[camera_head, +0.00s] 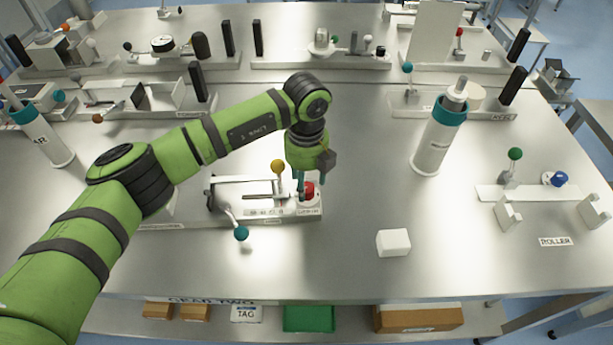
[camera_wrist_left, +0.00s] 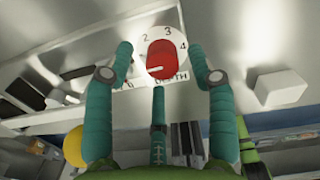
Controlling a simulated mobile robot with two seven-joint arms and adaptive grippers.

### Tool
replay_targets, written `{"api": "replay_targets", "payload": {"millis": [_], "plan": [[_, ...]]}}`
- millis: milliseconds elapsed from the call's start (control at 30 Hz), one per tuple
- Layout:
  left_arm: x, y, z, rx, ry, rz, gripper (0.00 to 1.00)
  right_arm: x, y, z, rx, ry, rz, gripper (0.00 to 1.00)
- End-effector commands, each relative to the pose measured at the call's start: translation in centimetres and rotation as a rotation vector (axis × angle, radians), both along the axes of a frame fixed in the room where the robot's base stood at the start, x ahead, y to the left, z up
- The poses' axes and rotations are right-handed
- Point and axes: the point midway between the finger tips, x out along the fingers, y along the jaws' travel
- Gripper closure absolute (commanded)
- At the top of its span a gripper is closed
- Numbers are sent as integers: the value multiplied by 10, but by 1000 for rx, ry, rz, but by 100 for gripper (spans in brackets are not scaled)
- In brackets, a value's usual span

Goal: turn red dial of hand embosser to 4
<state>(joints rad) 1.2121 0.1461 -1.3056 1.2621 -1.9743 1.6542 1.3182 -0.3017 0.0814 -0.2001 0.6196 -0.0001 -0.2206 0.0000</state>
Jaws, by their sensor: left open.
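The hand embosser (camera_head: 262,198) sits on the metal table, with a yellow-knobbed lever (camera_head: 278,167) and a teal-knobbed lever (camera_head: 240,232). Its red dial (camera_head: 308,190) is at the right end of its base. In the left wrist view the red dial (camera_wrist_left: 167,60) has the digits 2, 3 and 4 around its upper edge, and its white mark points to the lower left. My left gripper (camera_head: 311,180) points down over the dial, open. In the wrist view its teal fingers stand on either side of the dial with visible gaps, and a third finger is below it. Contact cannot be told.
A white block (camera_head: 393,242) lies right of the embosser. A white cylinder with a teal cap (camera_head: 437,140) stands further right. Other devices line the back of the table, and a roller device (camera_head: 530,194) is at the right. The table front is mostly clear.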

Motion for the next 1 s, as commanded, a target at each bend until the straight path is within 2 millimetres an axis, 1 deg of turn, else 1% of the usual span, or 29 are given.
{"api": "replay_targets", "payload": {"millis": [33, 133, 367, 400, 467, 500, 533, 800, 1000], "plan": [[-1, 0, -3, 0, 2, -1, 44, 0, 0, 4, 0, 0, 0, 60], [-1, -1, -9, -1, 1, -2, 44, 0, 0, 4, 1, 0, 1, 60], [0, -1, -11, -2, -1, -2, 44, 0, 1, 4, 1, -1, 1, 60], [0, -1, -11, -2, 0, -2, 48, 0, 1, 4, 1, -1, 1, 60], [0, -1, -11, -2, 0, -2, 72, 0, 1, 4, 1, -1, 1, 60], [0, -1, -11, -2, 0, -2, 88, 0, 1, 4, 1, -1, 1, 60], [0, -1, -11, -2, -1, -2, 100, 0, 1, 4, 1, -1, 1, 60], [0, 0, -11, -1, -1, -7, 100, 1, 2, 2, 2, -2, 0, 60], [1, 0, -13, -1, -4, -60, 100, 1, 2, -8, 3, -3, 0, 60]]}}
